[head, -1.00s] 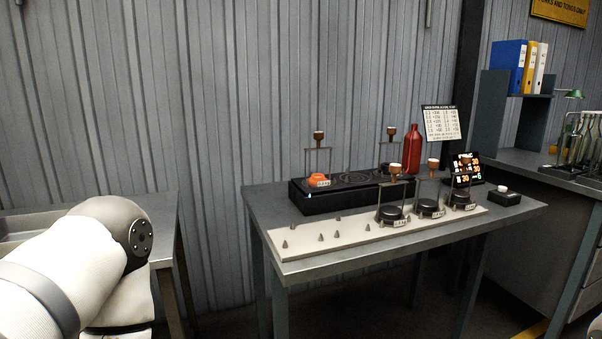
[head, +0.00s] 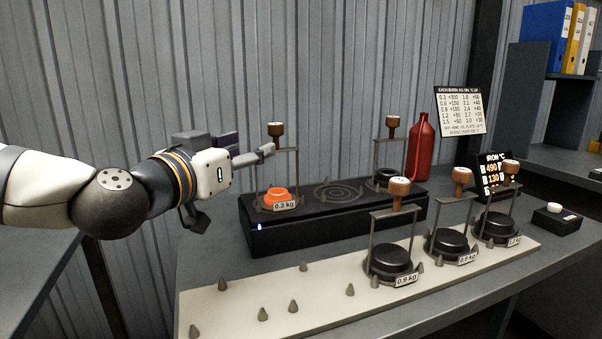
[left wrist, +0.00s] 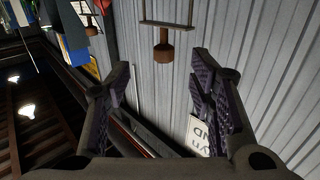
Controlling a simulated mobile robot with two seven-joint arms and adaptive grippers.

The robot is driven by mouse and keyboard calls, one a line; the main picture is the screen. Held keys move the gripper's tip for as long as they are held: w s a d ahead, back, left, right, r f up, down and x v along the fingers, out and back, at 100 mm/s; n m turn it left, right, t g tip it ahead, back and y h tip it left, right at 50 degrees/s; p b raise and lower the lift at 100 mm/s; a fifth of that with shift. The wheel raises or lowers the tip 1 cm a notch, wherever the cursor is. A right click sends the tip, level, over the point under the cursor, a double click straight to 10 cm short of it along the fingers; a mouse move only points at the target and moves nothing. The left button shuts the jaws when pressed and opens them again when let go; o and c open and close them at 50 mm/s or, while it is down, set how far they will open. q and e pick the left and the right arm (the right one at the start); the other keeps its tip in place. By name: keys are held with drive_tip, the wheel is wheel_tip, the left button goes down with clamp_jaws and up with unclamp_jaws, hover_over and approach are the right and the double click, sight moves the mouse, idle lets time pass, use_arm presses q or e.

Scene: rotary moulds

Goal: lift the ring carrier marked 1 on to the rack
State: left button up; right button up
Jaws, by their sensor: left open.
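My left gripper (head: 252,147) is open and empty beside the frame of the near-left carrier, just left of its brown knob (head: 276,129). In the left wrist view the open fingers (left wrist: 163,108) have a hanging-looking knob and crossbar (left wrist: 163,52) between and above them. This carrier holds an orange, glowing-looking ring (head: 280,199) tagged 0.3 kg, on the black hot plate (head: 330,233). A second carrier (head: 391,150) with a dark ring stands at the plate's right end. Three carriers with dark rings (head: 390,260) stand on the pale pegged rack (head: 230,312). I cannot read a mark 1.
A red bottle (head: 421,150) stands behind the plate. A display (head: 494,173) and a small black box with a white button (head: 553,219) are at the right. The rack's left half has only pegs. A chart (head: 460,111) hangs behind.

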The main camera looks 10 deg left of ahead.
sight(272, 135)
use_arm(q)
drive_tip(key=w, duration=0.3)
drive_tip(key=w+d+b, duration=0.1)
drive_tip(key=w, duration=0.7)
drive_tip(key=shift+d+r+b, duration=0.15)
drive_tip(key=shift+d+b, duration=0.1)
drive_tip(key=shift+b, duration=0.15)
drive_tip(key=shift+r, duration=0.15)
clamp_jaws()
use_arm(e)
drive_tip(key=shift+s+f, duration=0.95)
drive_tip(key=shift+s, duration=0.2)
